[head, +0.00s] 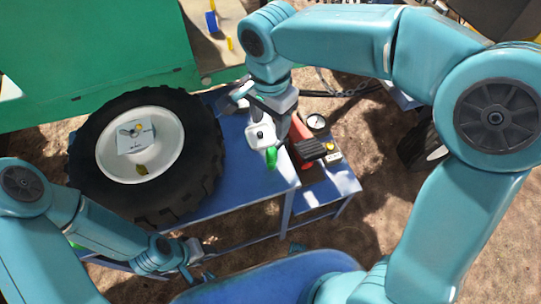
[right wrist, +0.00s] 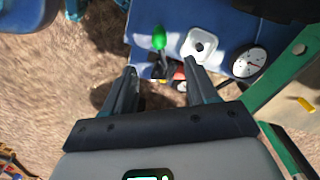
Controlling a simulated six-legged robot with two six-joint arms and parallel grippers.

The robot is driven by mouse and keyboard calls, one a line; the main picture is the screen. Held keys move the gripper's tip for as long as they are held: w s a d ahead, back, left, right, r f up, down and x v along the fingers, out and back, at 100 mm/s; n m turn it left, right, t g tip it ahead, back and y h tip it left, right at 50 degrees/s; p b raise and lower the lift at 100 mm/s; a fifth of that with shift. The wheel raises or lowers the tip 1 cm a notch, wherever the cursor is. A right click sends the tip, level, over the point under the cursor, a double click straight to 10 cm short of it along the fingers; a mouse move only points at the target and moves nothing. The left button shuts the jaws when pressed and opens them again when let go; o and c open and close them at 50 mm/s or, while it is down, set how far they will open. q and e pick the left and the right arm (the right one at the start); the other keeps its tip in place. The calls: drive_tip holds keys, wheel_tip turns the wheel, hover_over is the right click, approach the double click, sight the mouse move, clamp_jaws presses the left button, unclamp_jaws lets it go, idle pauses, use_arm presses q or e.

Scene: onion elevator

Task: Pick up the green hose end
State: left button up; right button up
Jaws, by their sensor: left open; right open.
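The green hose end (head: 270,158) shows on the blue table (head: 246,178), just below a white block with a dark round hole (head: 261,134). In the right wrist view the green hose end (right wrist: 159,38) lies ahead of the fingertips, left of the white block (right wrist: 200,46). A dark part runs from it toward my jaws. My right gripper (head: 262,106) is open and empty above the table, apart from the hose end; its spread fingers (right wrist: 160,78) show in the wrist view. My left gripper (head: 200,262) is open, low at the left, away from the hose end.
A large tyre with a white rim (head: 163,172) takes up the table's left side. A green machine body (head: 95,50) rises behind.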

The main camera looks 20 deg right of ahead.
sight(270, 164)
wheel_tip(270, 164, down, 16)
drive_tip(key=b, duration=0.2)
drive_tip(key=shift+s+f+b, duration=0.1)
drive_tip(key=shift+f+b, duration=0.15)
drive_tip(key=shift+b, duration=0.15)
clamp_jaws()
